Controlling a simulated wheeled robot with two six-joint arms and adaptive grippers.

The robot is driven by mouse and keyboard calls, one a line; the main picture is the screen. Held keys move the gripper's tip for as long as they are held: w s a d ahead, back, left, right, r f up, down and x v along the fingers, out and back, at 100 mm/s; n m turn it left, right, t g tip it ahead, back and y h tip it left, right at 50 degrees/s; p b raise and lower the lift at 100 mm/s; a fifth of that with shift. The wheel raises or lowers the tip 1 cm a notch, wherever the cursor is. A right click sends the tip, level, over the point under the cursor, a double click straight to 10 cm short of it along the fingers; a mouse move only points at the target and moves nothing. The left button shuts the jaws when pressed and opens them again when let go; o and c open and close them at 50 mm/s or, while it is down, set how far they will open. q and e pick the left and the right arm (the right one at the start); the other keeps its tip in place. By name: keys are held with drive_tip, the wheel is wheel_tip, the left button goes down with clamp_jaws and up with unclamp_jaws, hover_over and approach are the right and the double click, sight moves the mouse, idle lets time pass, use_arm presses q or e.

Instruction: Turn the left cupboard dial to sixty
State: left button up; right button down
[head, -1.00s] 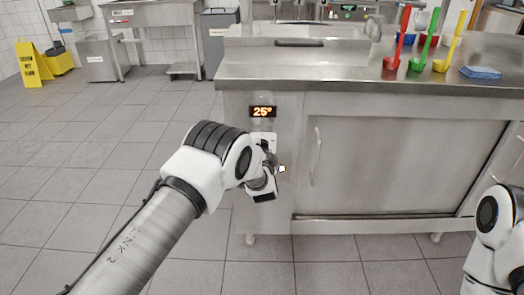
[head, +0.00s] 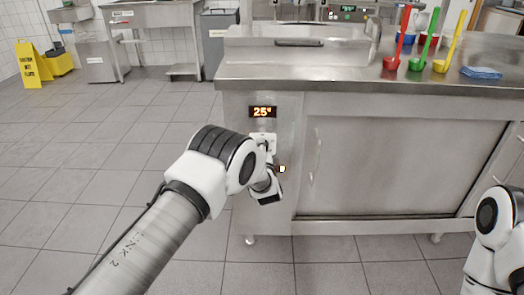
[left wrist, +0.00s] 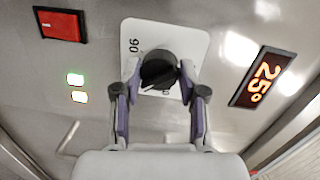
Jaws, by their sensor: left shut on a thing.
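The left cupboard dial is a round black knob (left wrist: 158,72) on a white plate (left wrist: 190,45) with "90" readable on it. In the left wrist view the two fingers of my left gripper (left wrist: 160,82) are closed on the knob's sides. In the head view my left gripper (head: 267,146) is at the cupboard's left front panel, and my wrist hides most of the dial. The orange display (head: 263,112) above the dial reads 25; it also shows in the left wrist view (left wrist: 264,77), reading 25°. My right gripper is out of view.
A red square (left wrist: 61,26) and two small lit rectangles (left wrist: 76,80) are on the panel near the dial. The steel worktop (head: 330,75) overhangs it, with several coloured ladles at the right. Tiled floor (head: 90,150) is open at left.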

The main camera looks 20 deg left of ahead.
use_arm(q)
drive_tip(key=o, duration=1.2)
drive_tip(key=shift+c, duration=0.2)
drive_tip(key=f+v, duration=0.1)
drive_tip(key=v, duration=1.1)
drive_tip(key=shift+r, duration=0.5)
